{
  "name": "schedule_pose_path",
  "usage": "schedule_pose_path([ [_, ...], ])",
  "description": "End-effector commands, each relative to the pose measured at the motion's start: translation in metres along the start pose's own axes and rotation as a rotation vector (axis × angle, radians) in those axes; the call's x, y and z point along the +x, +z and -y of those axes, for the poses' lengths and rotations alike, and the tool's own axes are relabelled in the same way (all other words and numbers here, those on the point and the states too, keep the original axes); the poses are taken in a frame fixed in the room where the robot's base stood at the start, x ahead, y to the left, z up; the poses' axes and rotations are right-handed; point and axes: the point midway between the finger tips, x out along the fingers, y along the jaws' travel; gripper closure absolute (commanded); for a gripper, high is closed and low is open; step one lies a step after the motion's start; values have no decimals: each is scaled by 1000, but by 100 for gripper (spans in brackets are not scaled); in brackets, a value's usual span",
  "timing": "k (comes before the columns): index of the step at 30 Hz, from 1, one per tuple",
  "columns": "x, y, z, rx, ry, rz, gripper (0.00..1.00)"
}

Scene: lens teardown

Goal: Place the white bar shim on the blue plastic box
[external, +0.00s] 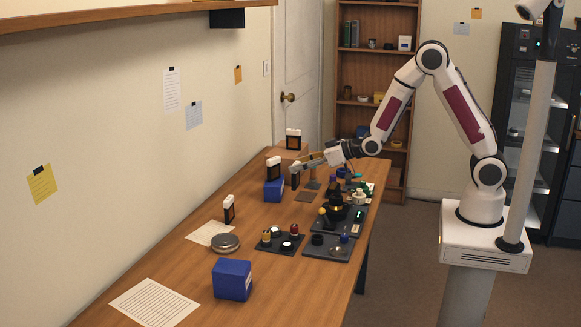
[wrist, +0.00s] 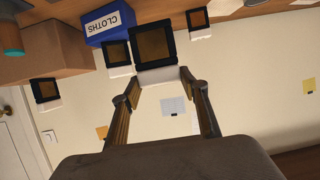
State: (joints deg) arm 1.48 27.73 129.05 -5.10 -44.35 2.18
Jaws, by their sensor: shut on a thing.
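My gripper (external: 296,168) is shut on a dark-framed piece with a brown window and a white bar end, the white bar shim (wrist: 157,74). The fingers (wrist: 158,78) pinch it at the white end, and it hangs below them above the table in the external view. A blue plastic box (external: 274,190) sits at the table's wall side, left of my gripper. The box, lettered CLOTHS, shows upside down in the wrist view (wrist: 108,20). A similar framed piece (external: 273,168) stands on it or just behind it; I cannot tell which.
Another blue box (external: 232,281) is nearer the camera. Similar white-topped pieces stand near the wall (external: 229,209) and on a brown block (external: 293,138). Dark trays (external: 327,250) of small parts crowd the table's right side. A round metal tin (external: 225,243) and papers (external: 155,302) lie in front.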

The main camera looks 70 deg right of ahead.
Motion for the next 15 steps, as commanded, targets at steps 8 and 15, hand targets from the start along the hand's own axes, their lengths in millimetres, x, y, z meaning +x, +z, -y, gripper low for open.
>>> schedule_pose_path([
  [8,2,4,27,-17,-40,1,78],
  [15,10,-1,89,-57,-135,-2,78],
])
